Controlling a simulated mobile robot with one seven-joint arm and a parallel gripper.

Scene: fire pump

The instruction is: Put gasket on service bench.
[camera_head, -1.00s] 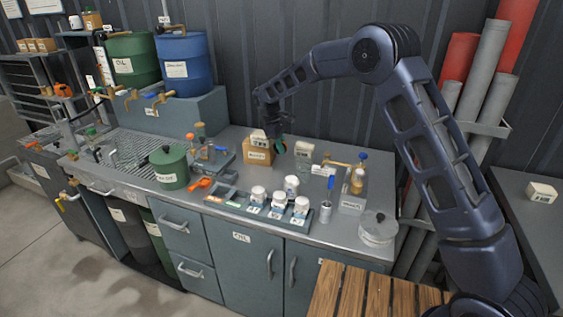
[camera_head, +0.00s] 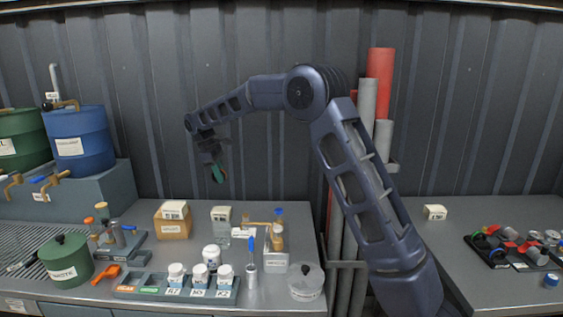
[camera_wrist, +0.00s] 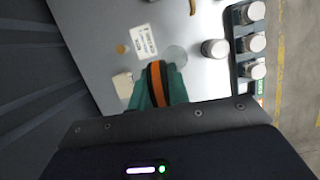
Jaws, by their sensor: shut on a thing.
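My gripper (camera_head: 217,172) is raised above the back of the left grey bench (camera_head: 190,262), in front of the dark wall. It is shut on the gasket, an orange and black ring (camera_wrist: 158,83) seen edge-on between the teal fingers in the wrist view. In the head view the gasket is small and mostly hidden by the fingers. It is held in the air, clear of the bench. A second grey bench (camera_head: 425,258) stands at the right, beyond a gap. No label shows which one is the service bench.
A cardboard box (camera_head: 173,225) and a clear container (camera_head: 220,238) stand below my gripper. White jars (camera_head: 200,277) sit in a front rack. The right bench holds a small white box (camera_head: 435,212) and a black tray of parts (camera_head: 497,255). Upright pipes (camera_head: 366,130) stand between the benches.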

